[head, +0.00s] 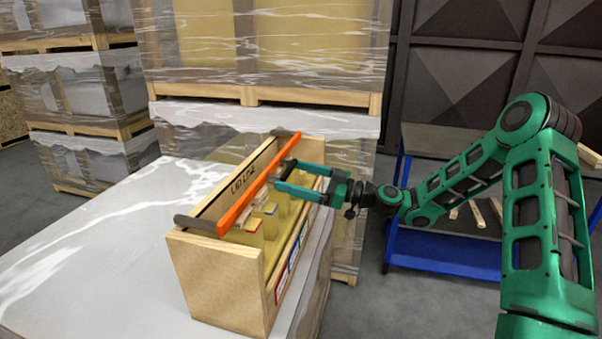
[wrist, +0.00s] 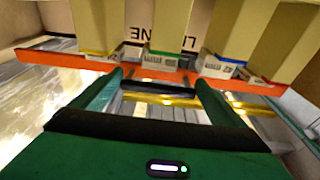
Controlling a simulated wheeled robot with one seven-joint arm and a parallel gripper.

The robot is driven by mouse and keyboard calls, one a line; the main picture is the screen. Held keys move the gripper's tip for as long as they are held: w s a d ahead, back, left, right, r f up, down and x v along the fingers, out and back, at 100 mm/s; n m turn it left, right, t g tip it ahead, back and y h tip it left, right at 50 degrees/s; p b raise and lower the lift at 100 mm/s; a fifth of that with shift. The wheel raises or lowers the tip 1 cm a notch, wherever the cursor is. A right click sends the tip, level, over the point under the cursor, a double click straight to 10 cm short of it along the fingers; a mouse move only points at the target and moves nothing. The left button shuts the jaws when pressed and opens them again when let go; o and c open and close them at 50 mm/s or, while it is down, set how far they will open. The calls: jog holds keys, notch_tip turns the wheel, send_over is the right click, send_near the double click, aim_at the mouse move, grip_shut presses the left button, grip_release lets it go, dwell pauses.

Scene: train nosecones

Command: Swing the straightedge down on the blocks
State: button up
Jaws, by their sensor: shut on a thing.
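The orange straightedge (head: 238,208) runs along the top of a wooden box (head: 213,280), between dark end arms. My gripper (head: 284,173) reaches in from the right and is shut on the straightedge's dark handle (wrist: 160,87). Several tan blocks stand in a row in the box, including a red-banded block (head: 253,226) and a blue-banded block (head: 269,210). In the wrist view, yellow-, green- and blue-banded blocks (wrist: 168,25) show beyond the straightedge (wrist: 62,59). I cannot tell whether the straightedge touches them.
The box stands on a pale, plastic-covered surface (head: 85,250), clear to its left. Wrapped pallet stacks (head: 265,50) rise behind. A blue cart (head: 440,255) with wooden strips stands on the floor behind my arm. The box front has coloured labels (head: 292,260).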

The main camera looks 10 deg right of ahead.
jog(key=shift+w+d+f, duration=0.15)
jog(key=shift+d+f, duration=0.15)
jog(key=shift+f, duration=0.5)
jog(key=o, duration=1.2)
jog(key=shift+r, duration=0.1)
jog(key=v, duration=1)
jog(key=shift+d, duration=0.3)
